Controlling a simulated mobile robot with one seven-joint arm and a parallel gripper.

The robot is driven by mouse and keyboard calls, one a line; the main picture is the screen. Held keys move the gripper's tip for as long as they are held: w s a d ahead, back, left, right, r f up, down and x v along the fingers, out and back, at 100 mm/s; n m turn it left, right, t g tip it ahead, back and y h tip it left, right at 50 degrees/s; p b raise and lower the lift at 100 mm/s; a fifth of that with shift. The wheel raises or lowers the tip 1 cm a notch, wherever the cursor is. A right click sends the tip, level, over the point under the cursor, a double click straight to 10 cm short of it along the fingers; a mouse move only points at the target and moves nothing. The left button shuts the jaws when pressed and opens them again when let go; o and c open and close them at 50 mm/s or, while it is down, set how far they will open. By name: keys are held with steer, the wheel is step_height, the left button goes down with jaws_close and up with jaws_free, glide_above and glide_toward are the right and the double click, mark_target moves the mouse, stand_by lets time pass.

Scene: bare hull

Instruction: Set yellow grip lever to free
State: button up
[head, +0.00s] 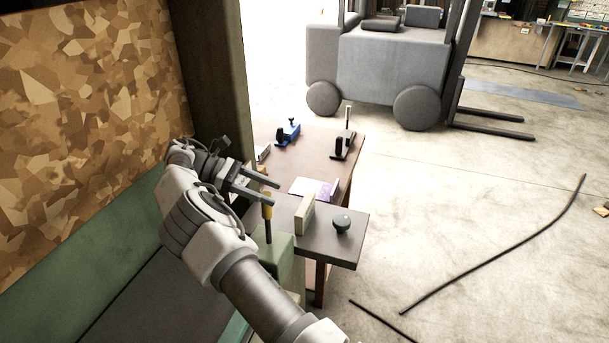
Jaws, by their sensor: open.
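The yellow grip lever (267,207) stands roughly upright on a thin dark shaft that rises from a pale green block (281,251). My gripper (273,192) reaches in from the left with its two dark fingers apart. The nearer finger's tip is at the top of the yellow grip and overlaps it in the picture. The farther finger's tip shows above and beyond it. I cannot tell whether a finger touches the grip. Any markings for the lever's positions cannot be made out.
A dark shelf beside the lever holds a beige upright block (305,214) and a dark round knob (342,223). A brown table (310,155) behind carries a blue device (288,132) and a black clamp-like tool (343,145). A patterned panel (85,110) stands left. Black cables lie on open floor right.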

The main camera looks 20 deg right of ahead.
steer(key=s+d+r+b, duration=0.2)
steer(key=s+d+r, duration=0.2)
steer(key=d, duration=0.4)
steer(key=shift+d+r, duration=0.4)
steer(key=shift+r, duration=0.5)
steer(key=shift+s+d, duration=0.1)
steer(key=shift+s, duration=0.05)
steer(key=s+d+r+m+t+y+b, duration=0.25)
steer(key=s+m+y, duration=0.25)
steer(key=s+y, duration=0.4)
steer(key=s+a+m+t+y, duration=0.1)
steer(key=s+a+m+t, duration=0.1)
steer(key=s, duration=0.4)
steer(key=s+a+m+t+y+b, duration=0.1)
steer(key=s+a+m+t, duration=0.2)
steer(key=s, duration=0.4)
steer(key=s+a+r+m+t+y, duration=0.1)
steer(key=s+a+m+t, duration=0.1)
steer(key=s, duration=0.4)
steer(key=shift+s+a+m+t, duration=0.2)
steer(key=shift+m+t, duration=0.3)
steer(key=shift+t, duration=0.45)
